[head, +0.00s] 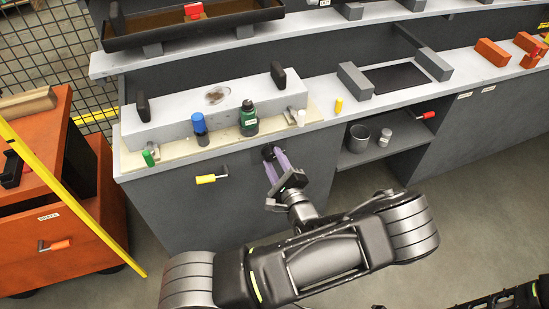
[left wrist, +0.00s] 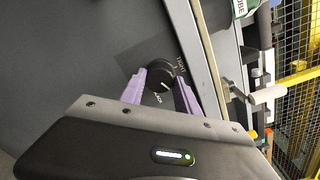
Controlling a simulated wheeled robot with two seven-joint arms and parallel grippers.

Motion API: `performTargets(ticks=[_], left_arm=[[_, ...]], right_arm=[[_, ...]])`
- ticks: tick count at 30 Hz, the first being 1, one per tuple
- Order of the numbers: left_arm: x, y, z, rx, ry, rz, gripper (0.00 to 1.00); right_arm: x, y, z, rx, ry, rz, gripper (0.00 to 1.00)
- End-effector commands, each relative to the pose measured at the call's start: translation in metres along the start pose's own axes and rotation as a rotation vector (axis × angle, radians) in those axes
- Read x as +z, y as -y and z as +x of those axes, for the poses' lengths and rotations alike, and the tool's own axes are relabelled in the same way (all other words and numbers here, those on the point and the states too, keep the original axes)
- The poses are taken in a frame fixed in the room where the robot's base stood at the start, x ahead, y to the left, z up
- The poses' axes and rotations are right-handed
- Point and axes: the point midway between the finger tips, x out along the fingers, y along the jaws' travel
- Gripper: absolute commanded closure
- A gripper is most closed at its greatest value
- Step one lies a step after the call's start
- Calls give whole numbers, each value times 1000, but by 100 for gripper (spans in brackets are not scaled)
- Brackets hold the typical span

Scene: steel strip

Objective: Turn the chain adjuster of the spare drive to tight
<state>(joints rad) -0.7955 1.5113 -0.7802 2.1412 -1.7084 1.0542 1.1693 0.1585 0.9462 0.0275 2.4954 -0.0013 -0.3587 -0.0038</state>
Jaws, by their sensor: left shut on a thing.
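A round black knob (left wrist: 157,78) with a white pointer line sits on a dark plate on the grey bench front. The word TIGHT is printed beside it, and a second label on its other side is hard to read. My left gripper (left wrist: 161,82) is shut on this knob, one purple finger on each side. In the head view the left gripper (head: 275,161) reaches the bench front just below the worktop edge, and its fingers partly hide the knob (head: 267,151). The pointer sits on the knob's lower right in the wrist view. My right gripper is not in view.
A yellow-handled crank (head: 206,179) sticks out of the bench front left of the gripper. A green bottle (head: 249,121) and a blue-capped bottle (head: 201,130) stand above on the worktop. An orange cabinet (head: 95,262) stands at left. An open shelf (head: 365,151) is at right.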

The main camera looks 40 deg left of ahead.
Motion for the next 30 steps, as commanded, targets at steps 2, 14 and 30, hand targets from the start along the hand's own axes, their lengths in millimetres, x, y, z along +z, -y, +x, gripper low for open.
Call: performTargets(ticks=[2, 14, 30], left_arm=[[1, 0, 0, 2, -2, -73, 100], [1, 0, 0, 1, -17, -454, 100], [0, -1, 0, -1, -37, -941, 100]], right_arm=[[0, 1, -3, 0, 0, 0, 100], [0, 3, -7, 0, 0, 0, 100], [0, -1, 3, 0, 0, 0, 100]])
